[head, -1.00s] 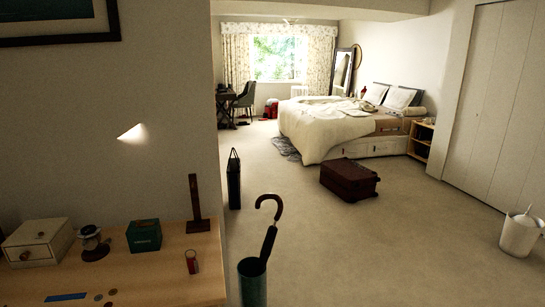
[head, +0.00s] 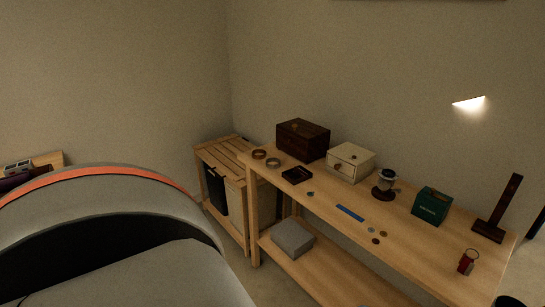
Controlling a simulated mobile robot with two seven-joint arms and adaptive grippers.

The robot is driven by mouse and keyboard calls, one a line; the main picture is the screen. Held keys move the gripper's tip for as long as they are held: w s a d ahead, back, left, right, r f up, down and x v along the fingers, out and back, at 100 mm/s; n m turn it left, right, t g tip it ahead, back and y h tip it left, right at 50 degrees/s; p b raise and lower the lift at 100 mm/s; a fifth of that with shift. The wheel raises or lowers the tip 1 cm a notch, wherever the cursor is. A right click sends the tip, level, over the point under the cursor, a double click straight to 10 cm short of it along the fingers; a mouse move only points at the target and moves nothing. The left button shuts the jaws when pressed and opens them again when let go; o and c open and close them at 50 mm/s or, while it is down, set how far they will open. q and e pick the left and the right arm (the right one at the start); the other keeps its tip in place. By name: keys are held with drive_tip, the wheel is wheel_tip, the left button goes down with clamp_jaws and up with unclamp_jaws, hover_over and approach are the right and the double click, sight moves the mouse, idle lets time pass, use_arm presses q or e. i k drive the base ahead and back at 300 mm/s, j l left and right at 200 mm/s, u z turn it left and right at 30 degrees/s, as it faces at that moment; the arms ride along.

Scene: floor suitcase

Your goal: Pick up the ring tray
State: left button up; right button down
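A small dark square tray (head: 297,175), which looks like the ring tray, lies near the front edge of the wooden console table (head: 340,187), toward its left end. Two round brown ring-like items, one (head: 259,154) at the table's left corner and one (head: 273,163) nearer the tray, lie to its left. A dark wooden box (head: 302,140) stands behind the tray, and a cream drawer box (head: 351,162) stands to its right. Neither of my grippers is in view.
Also on the table are a blue strip (head: 350,212), a spool-like item (head: 384,183), a green box (head: 432,206), a dark stand (head: 497,211) and a red key fob (head: 467,262). A grey box (head: 292,238) sits on the lower shelf. A slatted hamper (head: 226,190) adjoins the table's left end.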

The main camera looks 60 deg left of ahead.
sight(297, 172)
drive_tip(key=u, duration=1.55)
drive_tip(key=i+j+z, duration=0.15)
drive_tip(key=z, duration=0.3)
drive_tip(key=i+j+z, duration=0.1)
drive_tip(key=z, duration=0.35)
drive_tip(key=i+j+z, duration=0.2)
drive_tip(key=j, duration=0.3)
drive_tip(key=j+z, duration=0.15)
drive_tip(key=j, duration=0.4)
